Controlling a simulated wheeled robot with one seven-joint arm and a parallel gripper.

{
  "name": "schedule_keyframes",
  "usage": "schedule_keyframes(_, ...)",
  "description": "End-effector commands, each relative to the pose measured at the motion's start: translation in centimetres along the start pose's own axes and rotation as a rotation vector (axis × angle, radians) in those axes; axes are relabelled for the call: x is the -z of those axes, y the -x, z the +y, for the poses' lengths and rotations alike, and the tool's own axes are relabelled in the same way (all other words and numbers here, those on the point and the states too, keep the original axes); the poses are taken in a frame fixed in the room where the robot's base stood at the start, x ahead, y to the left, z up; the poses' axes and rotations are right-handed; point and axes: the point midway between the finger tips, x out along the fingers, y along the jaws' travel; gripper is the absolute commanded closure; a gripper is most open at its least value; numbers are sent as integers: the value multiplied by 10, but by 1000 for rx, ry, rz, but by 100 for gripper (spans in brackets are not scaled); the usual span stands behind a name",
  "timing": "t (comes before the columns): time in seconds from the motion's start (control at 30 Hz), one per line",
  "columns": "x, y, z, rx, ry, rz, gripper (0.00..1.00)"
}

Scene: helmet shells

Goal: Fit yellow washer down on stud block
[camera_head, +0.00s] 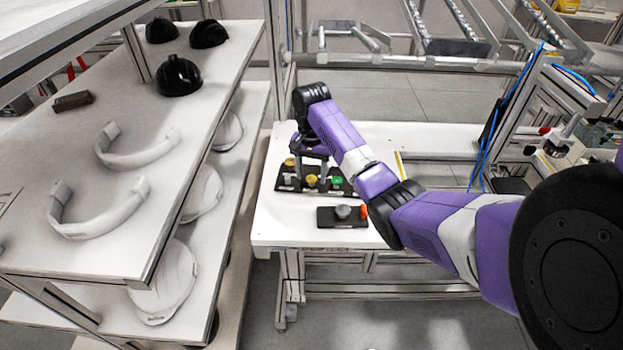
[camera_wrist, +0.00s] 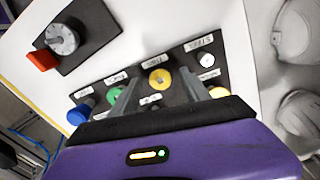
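A black board (camera_head: 323,192) on the white table carries a row of small coloured round parts. A yellow round part (camera_head: 312,180) sits in the front row; the wrist view shows it (camera_wrist: 160,78) just beyond the gap between my fingertips. A second yellow part (camera_head: 290,162) is at the board's back left, partly covered by my gripper in the wrist view (camera_wrist: 218,92). I cannot tell which is the washer, nor which part is the stud block. My gripper (camera_head: 310,157) points down above the board, its fingers (camera_wrist: 157,82) apart with nothing seen held between them.
Green (camera_wrist: 117,95), blue (camera_wrist: 79,113) and white (camera_wrist: 207,60) parts flank the yellow one, close to my fingers. A separate black block (camera_head: 326,217) with a grey knob (camera_head: 343,212) and red piece lies nearer. A helmet shelf (camera_head: 140,235) stands left.

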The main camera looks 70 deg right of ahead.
Motion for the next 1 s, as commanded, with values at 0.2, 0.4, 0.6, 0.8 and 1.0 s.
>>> schedule_keyframes(0.2,0,0,0,0,0,0,89)
schedule_keyframes(0.4,0,0,0,0,0,0,100)
schedule_keyframes(0.6,0,0,0,0,-1,0,100)
schedule_keyframes(0.8,1,12,-1,2,1,3,100)
schedule_keyframes(1.0,1,59,-1,2,0,3,100)
